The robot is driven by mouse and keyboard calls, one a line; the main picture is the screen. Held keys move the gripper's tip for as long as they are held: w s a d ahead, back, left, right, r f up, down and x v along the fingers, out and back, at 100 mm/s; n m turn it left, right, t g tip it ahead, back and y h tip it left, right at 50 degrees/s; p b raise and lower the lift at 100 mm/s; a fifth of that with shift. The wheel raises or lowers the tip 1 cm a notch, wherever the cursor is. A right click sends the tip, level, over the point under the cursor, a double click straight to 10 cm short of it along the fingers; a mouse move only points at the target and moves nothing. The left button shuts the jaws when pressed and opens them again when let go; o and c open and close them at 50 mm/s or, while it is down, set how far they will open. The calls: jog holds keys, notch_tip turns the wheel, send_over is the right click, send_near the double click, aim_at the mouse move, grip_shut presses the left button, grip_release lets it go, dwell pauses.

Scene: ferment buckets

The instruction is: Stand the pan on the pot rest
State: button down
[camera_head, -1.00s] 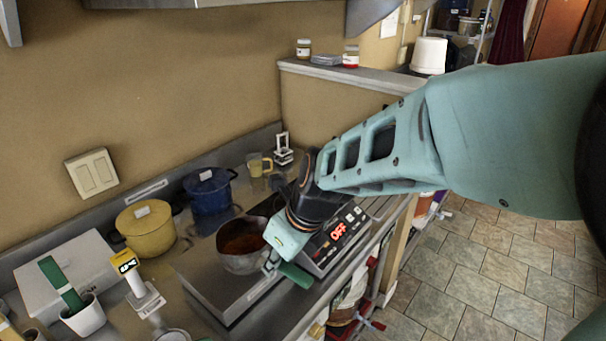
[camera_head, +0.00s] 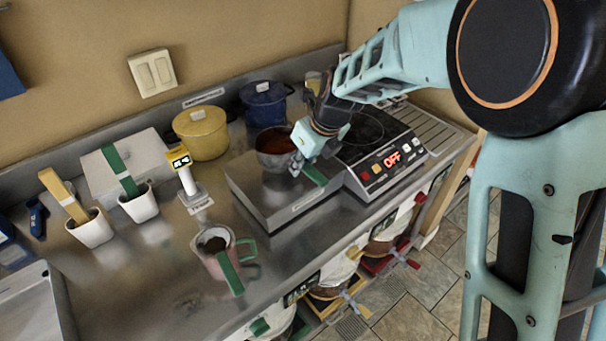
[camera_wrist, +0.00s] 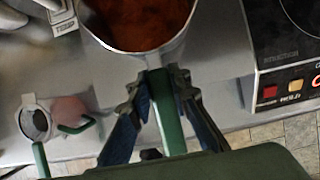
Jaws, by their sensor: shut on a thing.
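The pan (camera_head: 272,146) is a small metal saucepan with a green handle and red-brown contents. My gripper (camera_head: 299,166) is shut on its handle. In the wrist view, both fingers (camera_wrist: 160,95) close on the green handle (camera_wrist: 168,120), with the pan (camera_wrist: 150,40) just ahead and its near rim in sight. A low grey metal platform (camera_head: 262,200), which looks like the pot rest, lies left of the cooktop. The pan appears level over its back part. I cannot tell whether the pan's base touches it.
The induction cooktop (camera_head: 375,175) reads OFF, right of the platform. A yellow pot (camera_head: 200,135) and a blue pot (camera_head: 265,105) stand behind.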

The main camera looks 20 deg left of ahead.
notch_tip(320, 180, down, 3)
jog(key=shift+w+a+f+b, duration=0.1)
jog(key=shift+f+b, duration=0.1)
jog(key=shift+b, duration=1)
jog(key=shift+r, duration=0.1)
jog(key=c, duration=1.8)
grip_release()
jog(key=v, duration=1.2)
